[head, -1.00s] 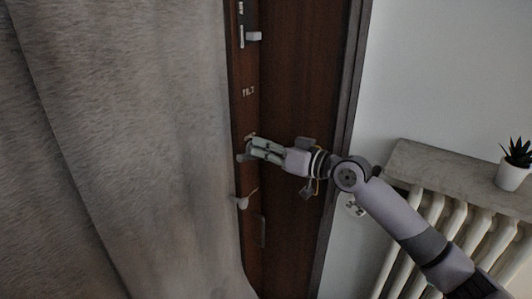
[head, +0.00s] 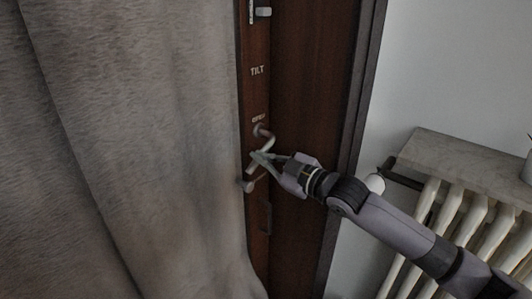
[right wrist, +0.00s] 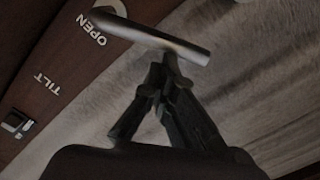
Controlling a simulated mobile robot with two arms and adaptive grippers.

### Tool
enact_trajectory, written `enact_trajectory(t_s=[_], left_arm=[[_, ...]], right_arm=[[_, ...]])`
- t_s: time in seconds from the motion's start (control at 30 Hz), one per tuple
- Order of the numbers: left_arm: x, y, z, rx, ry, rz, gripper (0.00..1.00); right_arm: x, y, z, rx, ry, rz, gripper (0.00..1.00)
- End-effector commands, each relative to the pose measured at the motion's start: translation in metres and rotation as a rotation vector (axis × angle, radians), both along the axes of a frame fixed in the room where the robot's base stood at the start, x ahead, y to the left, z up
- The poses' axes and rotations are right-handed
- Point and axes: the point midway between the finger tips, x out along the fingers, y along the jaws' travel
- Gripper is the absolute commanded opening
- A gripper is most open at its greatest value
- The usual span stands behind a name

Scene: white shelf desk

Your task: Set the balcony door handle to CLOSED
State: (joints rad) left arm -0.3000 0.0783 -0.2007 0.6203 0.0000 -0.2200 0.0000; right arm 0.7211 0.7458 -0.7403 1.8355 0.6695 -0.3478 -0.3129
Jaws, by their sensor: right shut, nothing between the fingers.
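The balcony door handle (head: 267,143) is a pale metal lever on the dark brown door, just below the "OPEN" label (head: 258,119). In the head view its lever slants downward to the left. My right gripper (head: 262,156) is shut and empty, at the lever and partly covering it. In the right wrist view the lever (right wrist: 160,38) crosses just beyond the shut fingertips (right wrist: 163,66); I cannot tell whether they touch. The "TILT" label (head: 257,71) is higher on the door. No "CLOSED" label is readable. My left gripper is not in view.
A grey curtain (head: 130,150) hangs along the door's left side, close to the handle. At right, a radiator (head: 460,225) stands under a stone shelf (head: 465,160).

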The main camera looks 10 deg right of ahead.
Motion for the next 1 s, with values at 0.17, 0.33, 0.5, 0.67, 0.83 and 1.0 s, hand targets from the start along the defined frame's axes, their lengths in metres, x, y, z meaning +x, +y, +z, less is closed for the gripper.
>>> enact_trajectory(t_s=[0.17,0.33,0.5,0.67,0.83,1.0], left_arm=[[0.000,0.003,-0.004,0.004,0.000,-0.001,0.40],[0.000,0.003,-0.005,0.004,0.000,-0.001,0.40],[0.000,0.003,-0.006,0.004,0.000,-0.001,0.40],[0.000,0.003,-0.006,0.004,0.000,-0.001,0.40],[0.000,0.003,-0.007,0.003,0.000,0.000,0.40],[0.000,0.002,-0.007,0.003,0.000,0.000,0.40]], right_arm=[[0.003,-0.004,-0.015,-0.136,-0.103,-0.002,0.00],[0.007,-0.008,-0.027,-0.263,-0.202,-0.002,0.00],[0.011,-0.014,-0.036,-0.382,-0.296,-0.002,0.00],[0.015,-0.019,-0.044,-0.479,-0.372,-0.002,0.00],[0.019,-0.024,-0.049,-0.557,-0.435,-0.002,0.00],[0.021,-0.027,-0.051,-0.607,-0.474,-0.002,0.00]])
